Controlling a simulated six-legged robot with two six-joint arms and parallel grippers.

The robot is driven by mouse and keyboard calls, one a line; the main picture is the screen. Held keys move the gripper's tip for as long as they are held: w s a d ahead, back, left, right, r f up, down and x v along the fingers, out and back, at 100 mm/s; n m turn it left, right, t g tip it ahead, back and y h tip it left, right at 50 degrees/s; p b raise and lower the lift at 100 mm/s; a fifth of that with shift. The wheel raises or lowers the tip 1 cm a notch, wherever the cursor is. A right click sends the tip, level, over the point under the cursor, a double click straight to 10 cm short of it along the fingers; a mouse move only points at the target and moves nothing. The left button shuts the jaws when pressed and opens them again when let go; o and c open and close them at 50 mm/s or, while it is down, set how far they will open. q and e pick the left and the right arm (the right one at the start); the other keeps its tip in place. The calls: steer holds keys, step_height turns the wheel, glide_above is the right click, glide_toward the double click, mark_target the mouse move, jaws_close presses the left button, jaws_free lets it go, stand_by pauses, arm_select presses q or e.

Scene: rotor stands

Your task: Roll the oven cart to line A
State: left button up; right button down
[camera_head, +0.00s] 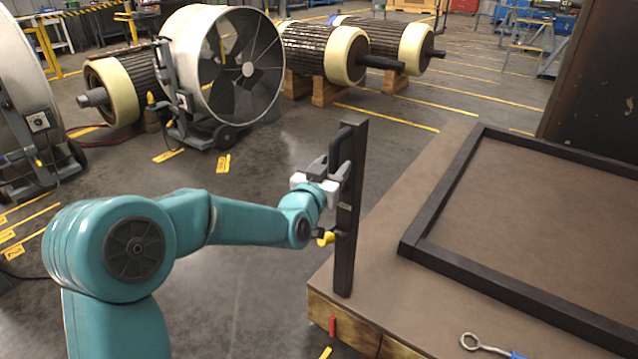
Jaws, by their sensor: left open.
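The cart (395,215) fills the lower right, with a brown flat top and wooden sides. A dark upright post (346,235) stands at its near left corner and bears a black handle (338,146). My left gripper (333,170) reaches the handle from the left. Its jaws are open at the handle's lower part; whether they touch it I cannot tell. Yellow lines (388,117) mark the floor, but I cannot tell which is line A. My right gripper is out of view.
A black frame (452,195) lies on the cart top, with an eye-ended tool (485,345) near the front edge. A large drum fan (225,75) stands at the back left. Rotors (320,50) rest on wooden blocks behind. Grey floor is clear between fan and cart.

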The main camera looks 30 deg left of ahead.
arm_select(q)
steer(key=s+d, duration=0.2)
steer(key=s, duration=1.3)
steer(key=shift+s, duration=0.2)
steer(key=d+f+m+g+h, duration=0.15)
steer(key=d+f+g, duration=0.25)
steer(key=f, duration=0.9)
steer(key=d+f+g+h, duration=0.25)
steer(key=d+f, duration=0.25)
steer(key=f, duration=0.7)
steer(key=s+d+f+n+g+h, duration=0.1)
steer(key=s+d+f+g, duration=0.35)
steer(key=s+f, duration=0.45)
steer(key=s+d+f+n+g+h, duration=0.1)
steer(key=s+d+f+g, duration=0.4)
steer(key=s+f, duration=0.45)
step_height(320, 180, up, 25)
steer(key=s+g+p, duration=0.1)
steer(key=p, duration=2.3)
steer(key=shift+a, duration=0.4)
steer(key=shift+d, duration=0.1)
